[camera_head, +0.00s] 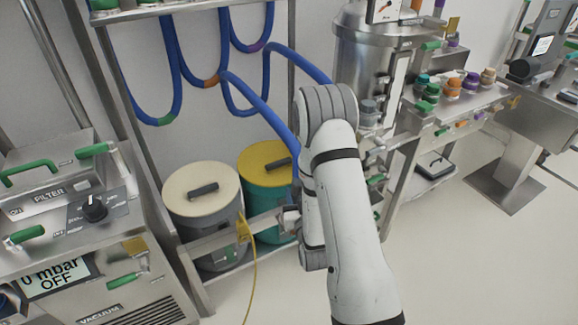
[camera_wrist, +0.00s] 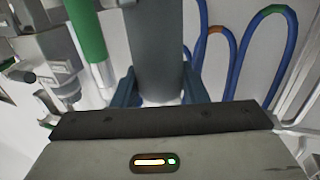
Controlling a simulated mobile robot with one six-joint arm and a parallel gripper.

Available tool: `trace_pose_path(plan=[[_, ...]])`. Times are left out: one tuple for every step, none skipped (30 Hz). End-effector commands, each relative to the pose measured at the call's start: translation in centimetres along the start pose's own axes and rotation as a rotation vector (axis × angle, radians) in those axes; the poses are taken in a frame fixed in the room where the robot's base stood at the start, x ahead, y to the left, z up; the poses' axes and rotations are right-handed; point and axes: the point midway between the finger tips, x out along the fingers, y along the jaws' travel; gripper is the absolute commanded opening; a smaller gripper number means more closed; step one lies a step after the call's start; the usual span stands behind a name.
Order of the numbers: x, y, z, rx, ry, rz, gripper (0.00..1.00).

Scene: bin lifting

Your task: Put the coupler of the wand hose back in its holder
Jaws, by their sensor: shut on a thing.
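My gripper (camera_wrist: 158,90) is shut on a dark grey cylinder, which looks like the coupler (camera_wrist: 158,42), in the wrist view. A blue-grey finger presses each side of it, and its far end runs out of the top of the picture. In the head view my white arm hides the gripper and the coupler. The blue wand hose (camera_head: 255,103) runs down from the rack and passes behind my arm. Blue hose loops (camera_wrist: 232,70) also show at right in the wrist view. I cannot tell which part is the holder.
A green-sleeved metal tube (camera_wrist: 88,35) stands close left of the coupler. A cream-lidded bin (camera_head: 203,192) and a yellow-lidded bin (camera_head: 268,160) stand on the rack's lower shelf. A yellow cable (camera_head: 252,270) hangs in front. Open floor (camera_head: 450,260) lies to the right.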

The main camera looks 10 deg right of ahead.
Motion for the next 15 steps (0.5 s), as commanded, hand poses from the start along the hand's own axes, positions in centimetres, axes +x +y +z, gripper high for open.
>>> trace_pose_path(plan=[[0.0, -0.1, -0.1, 0.0, 0.002, -0.002, 0.08], [0.1, -0.1, 0.0, 0.0, 0.002, -0.003, 0.08], [0.2, -0.2, 0.1, 0.0, 0.003, -0.006, 0.08], [0.3, -0.2, 0.2, 0.0, 0.003, -0.009, 0.08], [0.5, -0.3, 0.3, 0.0, 0.004, -0.013, 0.08], [0.9, -0.3, 0.6, 0.0, 0.006, -0.019, 0.08], [1.3, -0.4, 0.8, 0.0, 0.006, -0.025, 0.08], [1.8, -0.5, 1.0, 0.0, 0.009, -0.033, 0.08], [2.5, -0.6, 1.3, -0.001, 0.01, -0.046, 0.08], [3.1, -0.7, 1.5, -0.001, 0.011, -0.057, 0.08], [3.7, -0.8, 1.8, -0.001, 0.012, -0.069, 0.08], [4.6, -0.9, 1.9, -0.001, 0.012, -0.086, 0.08], [5.2, -0.9, 2.0, -0.002, 0.012, -0.097, 0.08], [5.9, -0.9, 2.1, -0.002, 0.012, -0.111, 0.08], [6.7, -1.0, 2.0, -0.003, 0.012, -0.129, 0.08]])
